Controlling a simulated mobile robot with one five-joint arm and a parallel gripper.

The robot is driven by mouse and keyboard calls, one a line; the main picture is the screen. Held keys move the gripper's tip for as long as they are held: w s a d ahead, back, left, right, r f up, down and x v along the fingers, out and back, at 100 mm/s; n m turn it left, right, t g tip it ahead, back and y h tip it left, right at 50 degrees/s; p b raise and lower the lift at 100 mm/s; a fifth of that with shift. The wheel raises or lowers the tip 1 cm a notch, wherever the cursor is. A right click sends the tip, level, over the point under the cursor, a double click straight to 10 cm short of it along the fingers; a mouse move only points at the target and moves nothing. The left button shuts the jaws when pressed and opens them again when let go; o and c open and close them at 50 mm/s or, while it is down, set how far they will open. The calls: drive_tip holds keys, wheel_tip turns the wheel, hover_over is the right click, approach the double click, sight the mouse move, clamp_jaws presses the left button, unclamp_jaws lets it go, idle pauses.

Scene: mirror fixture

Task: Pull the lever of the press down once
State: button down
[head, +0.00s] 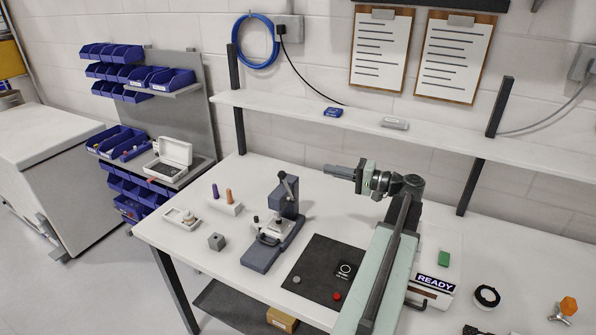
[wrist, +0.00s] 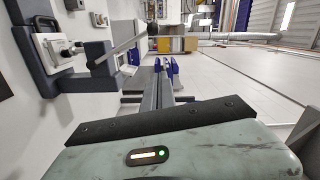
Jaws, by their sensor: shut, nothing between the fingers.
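The press (head: 272,240) stands on the white bench, a dark grey-blue column on a long base. Its lever (head: 288,187) is raised at the column's top, tilted, with a dark knob at its upper end. In the wrist view, the press (wrist: 60,60) lies sideways at the left and the lever (wrist: 122,46) reaches toward the top middle. My gripper (head: 328,169) is to the right of the lever in the head view, pointing left, apart from it.
A black mat (head: 320,262) with a red button (head: 337,296) lies right of the press. A small grey block (head: 216,242) and a holder with purple and orange pegs (head: 224,205) stand left of it. A shelf (head: 390,130) runs behind my arm.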

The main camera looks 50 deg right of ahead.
hover_over(287, 188)
drive_tip(key=s+d, duration=0.3)
drive_tip(key=d, duration=0.2)
drive_tip(key=shift+w+a+f+b, duration=0.1)
drive_tip(key=shift+a+f+b, duration=0.15)
drive_tip(key=shift+a, duration=0.75)
drive_tip(key=shift+w+a+f+b, duration=0.1)
drive_tip(key=shift+a+f+b, duration=0.1)
drive_tip(key=shift+a, duration=0.75)
